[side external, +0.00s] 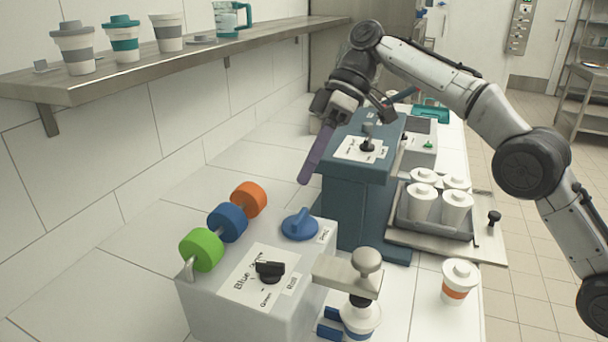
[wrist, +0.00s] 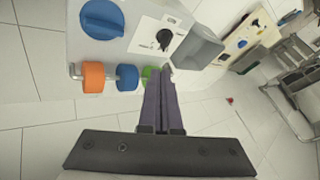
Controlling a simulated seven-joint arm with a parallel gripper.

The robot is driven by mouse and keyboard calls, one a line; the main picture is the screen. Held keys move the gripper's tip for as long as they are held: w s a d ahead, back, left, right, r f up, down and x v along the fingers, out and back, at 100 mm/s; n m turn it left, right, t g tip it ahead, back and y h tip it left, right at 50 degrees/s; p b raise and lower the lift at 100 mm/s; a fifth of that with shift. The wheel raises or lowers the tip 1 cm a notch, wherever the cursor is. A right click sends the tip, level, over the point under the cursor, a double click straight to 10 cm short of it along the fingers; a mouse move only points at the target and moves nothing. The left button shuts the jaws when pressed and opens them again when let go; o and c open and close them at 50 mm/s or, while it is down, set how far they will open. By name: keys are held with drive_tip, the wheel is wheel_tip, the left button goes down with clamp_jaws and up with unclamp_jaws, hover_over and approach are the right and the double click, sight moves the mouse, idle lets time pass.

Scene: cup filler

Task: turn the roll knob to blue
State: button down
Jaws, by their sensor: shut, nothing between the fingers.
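The roll knob (side external: 270,270) is a small black knob on a white label plate on top of a grey box, with "Blue", "Green" and "Roll" readable beside it. In the wrist view the knob (wrist: 163,38) is beyond my fingertips. I cannot tell exactly which word it points to. My gripper (side external: 304,181) is shut and empty, its long purple fingers pointing down. It hangs above the far side of the grey box, apart from the knob. In the wrist view my gripper (wrist: 158,70) overlaps the green roll (wrist: 148,73).
Green (side external: 201,249), blue (side external: 228,222) and orange (side external: 249,198) rolls line the box's left side. A blue dial (side external: 300,224) sits on top. A dark blue machine (side external: 350,210) stands behind.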

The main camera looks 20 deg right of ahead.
sight(270, 268)
drive_tip(key=shift+w+a+f, duration=0.25)
drive_tip(key=shift+w+f, duration=0.15)
drive_tip(key=shift+f, duration=0.6)
drive_tip(key=shift+w+a+f, duration=0.2)
drive_tip(key=shift+w+f, duration=0.25)
drive_tip(key=shift+f, duration=0.55)
drive_tip(key=shift+w+a+f, duration=0.25)
drive_tip(key=shift+w+f, duration=0.15)
drive_tip(key=shift+f, duration=0.6)
drive_tip(key=x, duration=0.7)
drive_tip(key=shift+s+a, duration=0.5)
drive_tip(key=shift+s, duration=0.4)
drive_tip(key=shift+s+a, duration=0.55)
drive_tip(key=shift+s, duration=0.25)
